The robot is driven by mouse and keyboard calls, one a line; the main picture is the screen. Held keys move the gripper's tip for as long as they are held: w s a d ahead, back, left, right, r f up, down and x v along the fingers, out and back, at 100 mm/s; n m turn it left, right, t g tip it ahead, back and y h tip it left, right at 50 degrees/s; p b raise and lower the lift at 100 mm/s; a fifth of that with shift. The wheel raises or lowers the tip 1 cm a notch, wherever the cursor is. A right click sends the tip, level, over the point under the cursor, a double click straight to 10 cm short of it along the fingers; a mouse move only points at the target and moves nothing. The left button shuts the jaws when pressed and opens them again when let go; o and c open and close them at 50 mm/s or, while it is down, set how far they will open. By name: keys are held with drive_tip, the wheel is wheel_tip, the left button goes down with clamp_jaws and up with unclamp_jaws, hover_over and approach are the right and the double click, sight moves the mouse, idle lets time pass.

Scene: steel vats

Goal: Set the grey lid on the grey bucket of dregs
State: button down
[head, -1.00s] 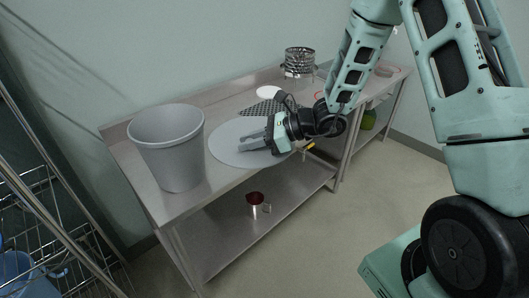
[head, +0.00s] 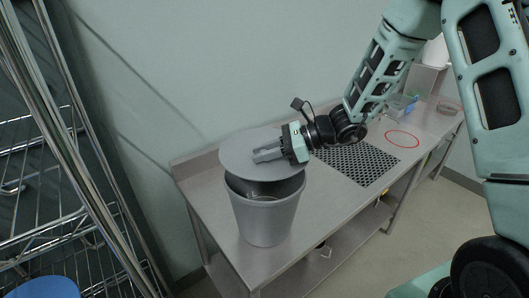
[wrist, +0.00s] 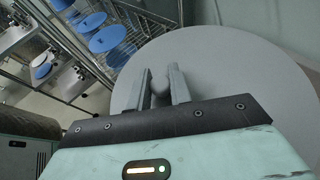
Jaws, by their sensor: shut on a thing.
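The grey bucket (head: 266,218) stands upright on the left end of the steel table, its mouth partly open to view at the front. The round grey lid (head: 240,160) is above the bucket's mouth, tilted, with a dark gap between it and the front rim. Whether its back edge touches the rim I cannot tell. My gripper (head: 268,154) is over the lid, shut on its knob. In the wrist view the fingers (wrist: 160,85) close around the small grey knob (wrist: 160,97), and the lid (wrist: 225,75) fills the right side. The dregs are not clearly visible.
The steel table (head: 335,200) has free room right of the bucket. A black perforated mat (head: 358,164) and a red ring (head: 402,139) lie farther right. A wire rack (head: 75,170) with blue items (head: 45,288) stands at the left.

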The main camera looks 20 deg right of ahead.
idle(0.4)
drive_tip(key=shift+f+b, duration=2.3)
drive_tip(key=shift+f, duration=0.15)
drive_tip(key=shift+f+b, duration=0.25)
drive_tip(key=shift+b, duration=0.1)
drive_tip(key=shift+f+b, duration=0.45)
drive_tip(key=shift+f, duration=0.2)
drive_tip(key=c, duration=1.2)
unclamp_jaws()
drive_tip(key=shift+d, duration=0.1)
